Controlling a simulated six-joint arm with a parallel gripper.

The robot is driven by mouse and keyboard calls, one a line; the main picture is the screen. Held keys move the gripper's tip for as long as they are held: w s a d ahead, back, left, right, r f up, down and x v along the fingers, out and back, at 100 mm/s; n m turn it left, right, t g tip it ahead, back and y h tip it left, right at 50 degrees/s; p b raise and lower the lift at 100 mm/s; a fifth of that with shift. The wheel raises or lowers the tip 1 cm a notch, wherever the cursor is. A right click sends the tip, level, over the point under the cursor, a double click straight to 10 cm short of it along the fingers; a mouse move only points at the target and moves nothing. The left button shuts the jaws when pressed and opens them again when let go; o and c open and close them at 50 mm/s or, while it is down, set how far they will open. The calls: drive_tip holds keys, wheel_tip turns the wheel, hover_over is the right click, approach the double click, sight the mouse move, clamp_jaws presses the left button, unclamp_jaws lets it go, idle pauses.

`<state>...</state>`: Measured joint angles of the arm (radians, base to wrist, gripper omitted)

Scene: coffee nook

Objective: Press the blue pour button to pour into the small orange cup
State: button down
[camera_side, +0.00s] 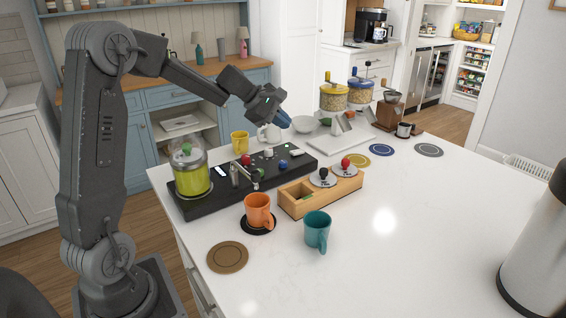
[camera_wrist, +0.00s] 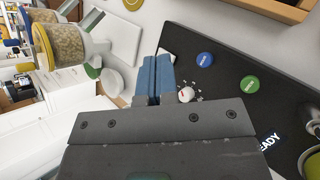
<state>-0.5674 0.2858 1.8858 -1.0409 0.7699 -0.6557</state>
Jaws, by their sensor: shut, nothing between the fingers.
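The blue button (camera_side: 283,164) sits on the black machine panel (camera_side: 210,207), near its right end. It also shows in the wrist view (camera_wrist: 205,59), with the green button (camera_wrist: 250,84) beside it. The orange cup (camera_side: 257,207) stands upright on a dark coaster (camera_side: 245,226) in front of the panel, close to the metal spout (camera_side: 236,176). My gripper (camera_side: 284,120) is in the air above the panel's far side, apart from the blue button. Its blue fingers (camera_wrist: 158,66) are shut and empty, left of the blue button in the wrist view.
A teal mug (camera_side: 317,230) and a wooden box (camera_side: 308,205) stand near the orange cup. A yellow mug (camera_side: 239,141) is behind the panel. The counter's right side is mostly clear.

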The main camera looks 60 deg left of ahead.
sight(283, 163)
drive_tip(key=shift+f, duration=4.4)
drive_tip(key=shift+f, duration=0.4)
drive_tip(key=shift+f, duration=0.85)
drive_tip(key=shift+r, duration=1.3)
drive_tip(key=shift+r, duration=2.5)
drive_tip(key=shift+d, duration=0.1)
